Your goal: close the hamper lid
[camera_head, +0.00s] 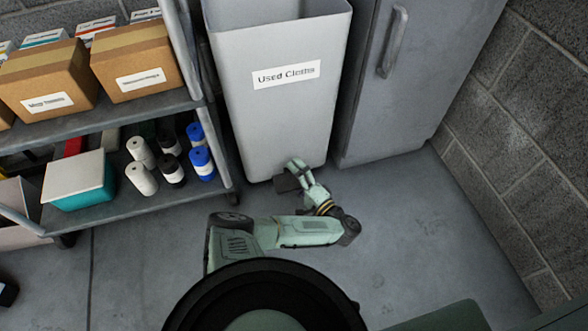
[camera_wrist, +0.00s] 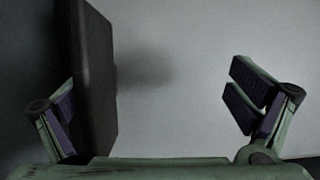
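The hamper (camera_head: 275,110) is a tall light grey bin labelled "Used Cloths", upright at the back. Its top looks open at the upper frame edge; no lid shows in view. My gripper (camera_head: 298,172) is low at the hamper's front. In the wrist view my gripper (camera_wrist: 155,100) is open, with its fingers wide apart. A dark flat plate (camera_wrist: 93,85) stands between the fingers, close to the left one and clear of the right one. I cannot tell whether it touches the left finger or is fixed to the hamper. The pale wall behind has a soft shadow.
A grey shelf cart (camera_head: 150,110) with cardboard boxes, a teal bin (camera_head: 75,185) and several rolls stands left. A grey cabinet (camera_head: 415,80) stands close on the hamper's right. A block wall (camera_head: 520,150) bounds the right. The floor (camera_head: 420,230) in front is clear.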

